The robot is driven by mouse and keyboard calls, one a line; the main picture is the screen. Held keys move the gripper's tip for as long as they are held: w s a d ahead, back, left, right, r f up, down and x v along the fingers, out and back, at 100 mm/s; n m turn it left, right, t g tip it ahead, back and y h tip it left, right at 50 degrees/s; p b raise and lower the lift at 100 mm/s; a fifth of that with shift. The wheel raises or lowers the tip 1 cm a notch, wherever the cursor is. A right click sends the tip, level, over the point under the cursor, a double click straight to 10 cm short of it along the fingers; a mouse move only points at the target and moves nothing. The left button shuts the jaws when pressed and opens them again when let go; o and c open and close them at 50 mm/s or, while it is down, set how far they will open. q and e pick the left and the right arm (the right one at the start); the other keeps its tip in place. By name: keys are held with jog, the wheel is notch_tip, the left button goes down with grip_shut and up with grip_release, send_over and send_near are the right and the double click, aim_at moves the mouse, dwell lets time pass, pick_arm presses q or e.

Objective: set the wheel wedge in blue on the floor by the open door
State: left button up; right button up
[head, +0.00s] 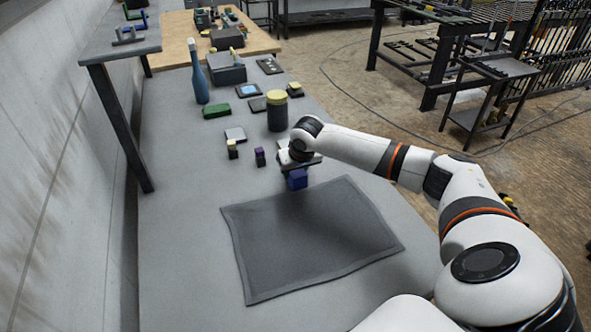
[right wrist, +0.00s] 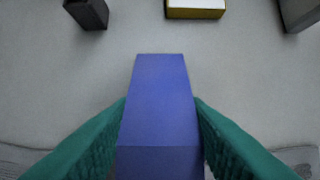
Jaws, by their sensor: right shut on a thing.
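The blue wheel wedge (head: 297,180) is under my right gripper (head: 296,167) at the far edge of the dark mat in the head view. In the right wrist view the wedge (right wrist: 158,100) is a long blue block between the two teal fingers (right wrist: 160,115), which are shut on it. I cannot tell whether the wedge touches the table or is just above it. My left gripper is out of view. I cannot make out an open door in these frames.
The dark mat (head: 310,235) lies flat on the grey table (head: 185,230). Beyond the gripper stand a yellow-lidded jar (head: 277,112), a blue bottle (head: 199,78), a green block (head: 216,111) and small dark blocks (head: 260,157). Bare floor (head: 350,110) shows right of the table.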

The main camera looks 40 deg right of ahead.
jog(key=o, duration=0.7)
jog(key=shift+s+a+f, duration=0.15)
jog(key=shift+f, duration=0.25)
jog(key=shift+s+a+f, duration=0.1)
jog(key=shift+s+f, duration=0.05)
jog(key=shift+f, duration=0.2)
jog(key=o, duration=0.3)
jog(key=shift+o, duration=0.4)
jog(key=shift+w+d, duration=0.1)
jog(key=shift+w, duration=0.1)
jog(key=shift+r, duration=0.1)
